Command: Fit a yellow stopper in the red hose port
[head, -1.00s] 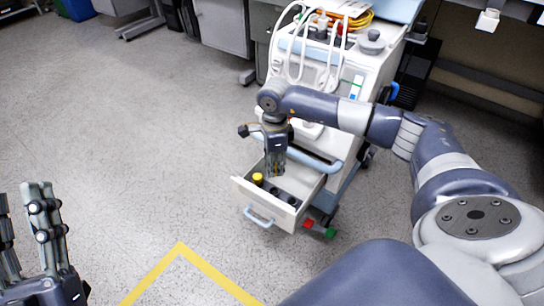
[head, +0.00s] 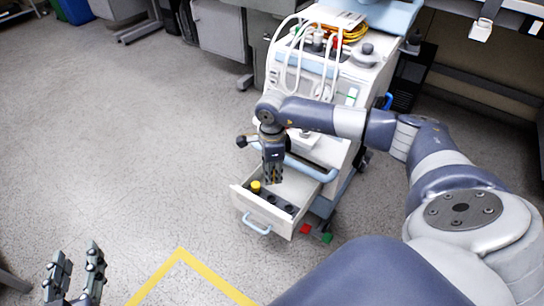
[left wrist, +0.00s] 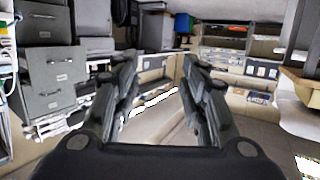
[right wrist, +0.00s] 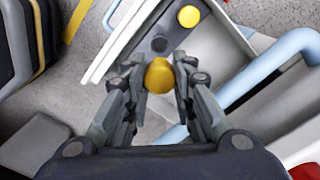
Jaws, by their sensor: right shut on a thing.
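My right gripper (head: 272,181) points down over the open white drawer (head: 262,216) of the cart. In the right wrist view, the right gripper (right wrist: 159,82) is shut on a round yellow stopper (right wrist: 159,74). A second yellow stopper (head: 255,187) sits in the drawer; it also shows in the right wrist view (right wrist: 188,16). Dark round holders lie beside it in the drawer. A small red part (head: 337,41) shows among the hoses on the cart top; I cannot tell whether it is the red hose port. My left gripper (head: 75,273) is open and empty, low at left.
A light-blue rail (head: 310,170) runs just behind the drawer. Red (head: 305,229) and green (head: 326,238) parts sit by its base. The floor at left is clear.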

